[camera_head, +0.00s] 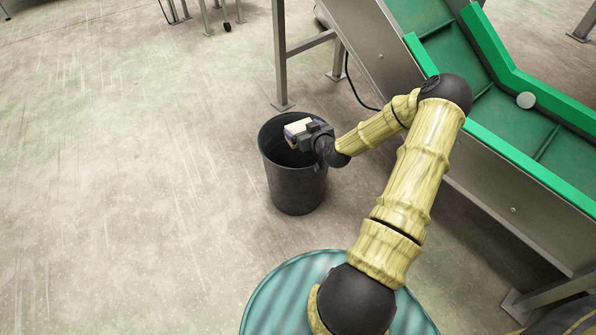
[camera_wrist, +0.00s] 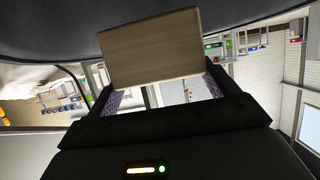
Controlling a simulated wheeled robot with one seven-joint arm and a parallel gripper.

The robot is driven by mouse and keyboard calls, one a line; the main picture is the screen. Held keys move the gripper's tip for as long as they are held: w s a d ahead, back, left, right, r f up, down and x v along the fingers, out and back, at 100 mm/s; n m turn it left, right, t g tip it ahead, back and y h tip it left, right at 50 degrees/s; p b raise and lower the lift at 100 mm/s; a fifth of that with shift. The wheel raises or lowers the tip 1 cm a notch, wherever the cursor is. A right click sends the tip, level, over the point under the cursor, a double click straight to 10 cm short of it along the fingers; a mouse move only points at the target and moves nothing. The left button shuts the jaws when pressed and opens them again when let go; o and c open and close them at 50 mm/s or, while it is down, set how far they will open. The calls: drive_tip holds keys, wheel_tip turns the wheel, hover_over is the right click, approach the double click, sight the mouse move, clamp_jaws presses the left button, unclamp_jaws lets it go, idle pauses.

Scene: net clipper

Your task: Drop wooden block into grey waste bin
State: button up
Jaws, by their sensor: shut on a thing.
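The wooden block (camera_head: 297,127) is pale and box-shaped. My gripper (camera_head: 299,139) is shut on it and holds it over the mouth of the grey waste bin (camera_head: 296,190). The bin is dark, round and upright on the floor. In the wrist view the block (camera_wrist: 152,48) lies between the two fingers of my gripper (camera_wrist: 160,85), with the dark bin (camera_wrist: 50,25) curving behind it. The gripper covers part of the bin's opening, and I cannot tell exactly how far the block is above or below the rim.
A green conveyor (camera_head: 465,65) with grey metal sides runs along the right of my arm. Its metal leg (camera_head: 280,55) stands just behind the bin, and a black cable (camera_head: 360,95) hangs nearby. The concrete floor (camera_head: 130,180) to the left is clear.

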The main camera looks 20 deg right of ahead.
drive_tip(key=shift+f, duration=0.2)
drive_tip(key=o, duration=0.9)
drive_tip(key=p+v, duration=0.6)
drive_tip(key=v, duration=1.1)
drive_tip(key=shift+s+r, duration=0.15)
